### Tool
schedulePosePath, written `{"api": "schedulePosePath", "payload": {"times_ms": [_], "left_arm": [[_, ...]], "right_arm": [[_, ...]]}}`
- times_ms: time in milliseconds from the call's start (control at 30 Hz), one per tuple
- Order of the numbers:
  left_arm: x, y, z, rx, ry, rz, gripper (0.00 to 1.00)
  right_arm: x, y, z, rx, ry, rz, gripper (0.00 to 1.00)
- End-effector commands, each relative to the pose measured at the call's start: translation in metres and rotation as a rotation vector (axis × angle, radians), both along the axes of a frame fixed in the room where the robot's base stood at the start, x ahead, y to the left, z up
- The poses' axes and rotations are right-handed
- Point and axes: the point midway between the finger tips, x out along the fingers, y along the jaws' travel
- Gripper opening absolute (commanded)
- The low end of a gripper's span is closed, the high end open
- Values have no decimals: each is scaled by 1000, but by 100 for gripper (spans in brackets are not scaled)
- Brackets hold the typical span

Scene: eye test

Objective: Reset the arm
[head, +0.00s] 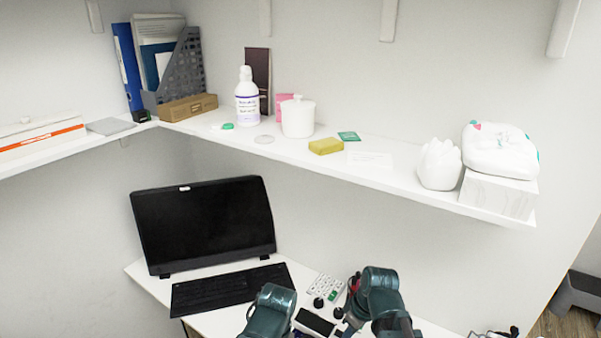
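Teal links of my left arm (268,312) show at the bottom edge, in front of the keyboard. Teal links of my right arm (380,298) show to the right of them, over the desk. I cannot make out the fingers of either gripper; they seem hidden behind the links or below the picture's edge. No object is visibly held by either arm.
A white desk bears a black monitor (205,226), a black keyboard (228,287) and small items, including a white keypad-like item (326,287), close to my arms. A white wall shelf (385,183) above holds a bottle (247,100), jar (298,118), sponge (326,146) and boxes.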

Motion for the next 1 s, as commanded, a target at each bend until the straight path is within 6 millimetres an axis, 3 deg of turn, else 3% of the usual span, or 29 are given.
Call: {"api": "schedulePosePath", "payload": {"times_ms": [33, 100, 300, 533, 1000], "left_arm": [[0, 0, 0, 0, 0, 0, 0], [0, 0, 0, 0, 0, 0, 0], [0, 0, 0, 0, 0, 0, 0], [0, 0, 0, 0, 0, 0, 0], [0, 0, 0, 0, 0, 0, 0]], "right_arm": [[-13, 18, -2, -42, 41, -39, 0], [-27, 33, -4, -105, 83, -121, 0], [-56, 60, -5, -253, 124, -317, 0], [-66, 68, -4, -314, 118, -413, 0], [-66, 68, -4, -315, 118, -419, 0]]}}
